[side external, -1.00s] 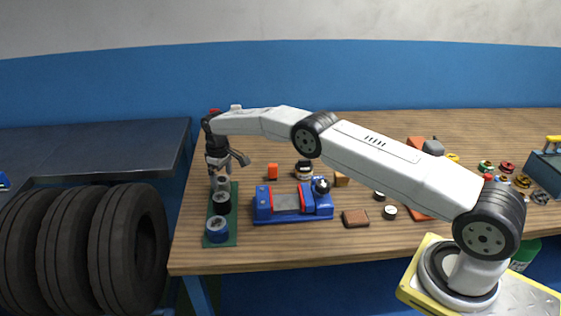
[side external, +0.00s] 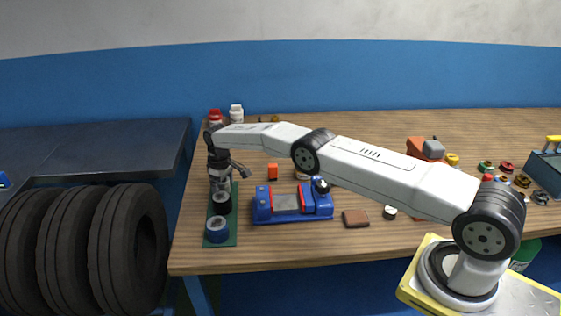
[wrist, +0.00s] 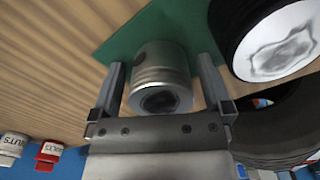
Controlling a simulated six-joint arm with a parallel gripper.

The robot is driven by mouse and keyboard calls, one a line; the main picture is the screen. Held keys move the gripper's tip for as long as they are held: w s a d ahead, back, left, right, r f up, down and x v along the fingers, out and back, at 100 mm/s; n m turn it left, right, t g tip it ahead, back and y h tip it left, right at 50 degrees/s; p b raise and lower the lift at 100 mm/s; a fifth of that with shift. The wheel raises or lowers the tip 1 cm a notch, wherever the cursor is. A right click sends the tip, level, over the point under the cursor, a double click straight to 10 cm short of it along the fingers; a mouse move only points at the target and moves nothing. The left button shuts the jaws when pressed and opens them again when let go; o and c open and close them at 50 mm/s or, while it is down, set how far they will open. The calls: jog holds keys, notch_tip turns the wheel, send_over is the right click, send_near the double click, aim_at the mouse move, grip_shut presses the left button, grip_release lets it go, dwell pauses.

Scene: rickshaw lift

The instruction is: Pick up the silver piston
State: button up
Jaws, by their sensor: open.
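The silver piston (wrist: 160,68) is a ribbed metal cylinder with a dark hollow in its end. In the wrist view it sits between the two fingers of my gripper (wrist: 161,62), which is open with a finger on each side and slight gaps. In the side view my gripper (side external: 219,178) is low over the far end of the green mat (side external: 230,237), and mostly hides the silver piston.
A blue vise (side external: 292,213) with red jaws stands right of the mat. An orange block (side external: 272,171) and a brown wallet-like item (side external: 356,218) lie nearby. A red-capped bottle (side external: 215,117) and a white bottle (side external: 236,113) stand behind my gripper. Tires (side external: 128,245) stand left of the table.

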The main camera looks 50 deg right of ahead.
jog(key=c, duration=1.2)
jog(key=shift+c, duration=0.2)
jog(key=shift+r, duration=0.1)
jog(key=shift+r, duration=1.6)
jog(key=s+r, duration=0.9)
jog(key=s, duration=0.5)
jog(key=shift+a+r, duration=0.25)
jog(key=shift+r, duration=0.05)
